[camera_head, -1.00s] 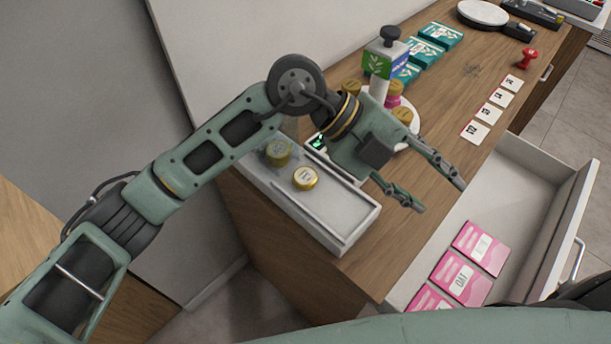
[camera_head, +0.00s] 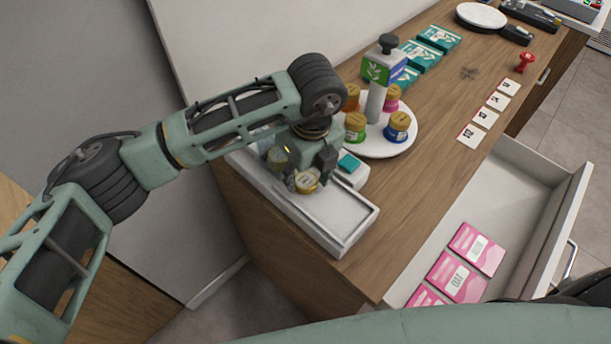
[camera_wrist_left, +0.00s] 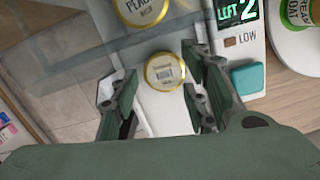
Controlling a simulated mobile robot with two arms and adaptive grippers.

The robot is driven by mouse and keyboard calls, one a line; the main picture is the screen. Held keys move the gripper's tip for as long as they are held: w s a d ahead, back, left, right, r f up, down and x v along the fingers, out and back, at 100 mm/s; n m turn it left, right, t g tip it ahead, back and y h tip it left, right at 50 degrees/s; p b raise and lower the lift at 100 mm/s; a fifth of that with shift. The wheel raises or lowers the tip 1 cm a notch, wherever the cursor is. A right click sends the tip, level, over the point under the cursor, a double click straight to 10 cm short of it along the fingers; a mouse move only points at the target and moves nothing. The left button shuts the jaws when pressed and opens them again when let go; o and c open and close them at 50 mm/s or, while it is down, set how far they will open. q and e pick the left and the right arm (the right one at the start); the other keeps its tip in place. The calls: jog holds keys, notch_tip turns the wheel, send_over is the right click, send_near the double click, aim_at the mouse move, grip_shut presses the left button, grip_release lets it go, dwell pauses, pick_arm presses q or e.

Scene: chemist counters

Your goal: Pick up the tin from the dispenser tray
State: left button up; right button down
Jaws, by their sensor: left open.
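The dispenser tray (camera_head: 345,212) is a long pale tray at the left end of the wooden counter. A tin (camera_head: 306,184) with a gold rim and a cream label lies in it, and the tin also shows in the left wrist view (camera_wrist_left: 164,72). My left gripper (camera_head: 308,170) is open above the tray, pointing down. In the left wrist view its fingers (camera_wrist_left: 152,85) lie to either side of the tin; I cannot tell whether they touch it. A second tin (camera_wrist_left: 142,8) sits behind, under the dispenser's clear cover. My right gripper is not in view.
Beside the tray are a teal button (camera_head: 349,163) and a display (camera_wrist_left: 238,12) reading "LEFT 2". A round white stand (camera_head: 382,146) with several gold-lidded jars is close to my gripper. An open drawer (camera_head: 500,206) holds pink packets.

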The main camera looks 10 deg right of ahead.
pick_arm(q)
jog(key=shift+f, duration=0.7)
jog(key=shift+c, duration=0.5)
jog(key=c, duration=0.6)
jog(key=shift+c, duration=0.2)
jog(key=shift+r, duration=0.15)
